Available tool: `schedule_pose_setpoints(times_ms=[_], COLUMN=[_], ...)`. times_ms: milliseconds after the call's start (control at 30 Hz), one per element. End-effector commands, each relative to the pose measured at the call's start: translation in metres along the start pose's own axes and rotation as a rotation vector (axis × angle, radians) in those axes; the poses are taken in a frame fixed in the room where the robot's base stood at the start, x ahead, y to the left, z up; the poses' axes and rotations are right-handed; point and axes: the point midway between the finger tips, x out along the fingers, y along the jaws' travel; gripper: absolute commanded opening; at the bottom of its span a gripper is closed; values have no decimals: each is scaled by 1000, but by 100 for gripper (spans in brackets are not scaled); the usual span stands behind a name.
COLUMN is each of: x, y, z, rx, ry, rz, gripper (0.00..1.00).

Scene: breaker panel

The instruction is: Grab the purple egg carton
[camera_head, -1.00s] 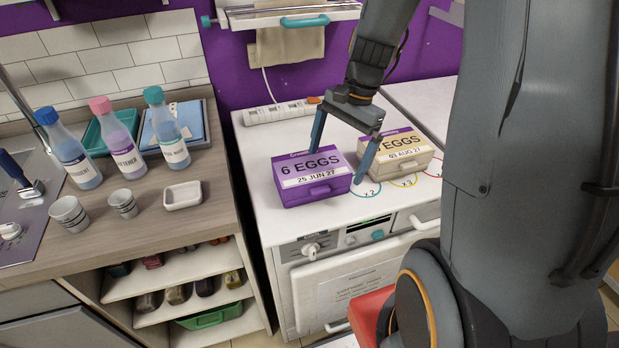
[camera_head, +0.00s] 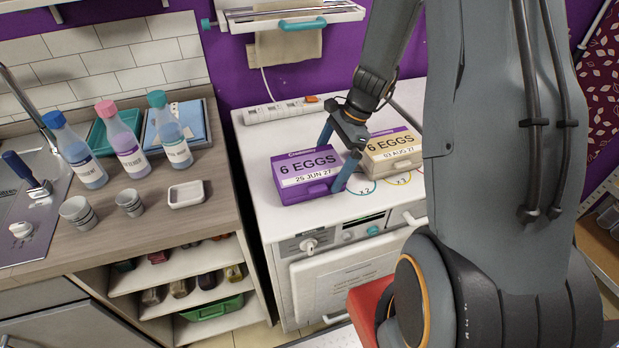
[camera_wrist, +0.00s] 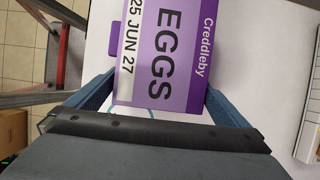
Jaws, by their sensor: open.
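The purple egg carton (camera_head: 304,177) sits flat on the white appliance top, its label reading "6 EGGS" and "25 JUN 27". My gripper (camera_head: 334,160) is open at the carton's right end, with one finger near its back edge and one near its front right corner. In the wrist view, the carton (camera_wrist: 165,60) lies between my two fingers (camera_wrist: 158,95), its near end reaching in between them. I cannot tell whether the fingers touch it.
A cream egg carton (camera_head: 393,149) stands close on the right, behind my gripper. A power strip (camera_head: 283,110) lies at the back of the white top (camera_head: 255,150). Bottles and cups stand on the wooden counter (camera_head: 150,205) at left.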

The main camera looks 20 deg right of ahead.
Motion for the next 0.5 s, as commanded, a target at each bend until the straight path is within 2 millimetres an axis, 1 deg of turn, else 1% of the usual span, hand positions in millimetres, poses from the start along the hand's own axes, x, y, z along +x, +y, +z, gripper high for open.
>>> schedule_pose_setpoints(times_ms=[100, 333, 367, 500], x=[7, 8, 8, 8], y=[0, 0, 0, 0], z=[0, 0, 0, 0], rx=[0, 0, 0, -1], ry=[1, 1, 1, 1], rz=[0, -1, -1, 0], gripper=[100, 100, 97, 73])
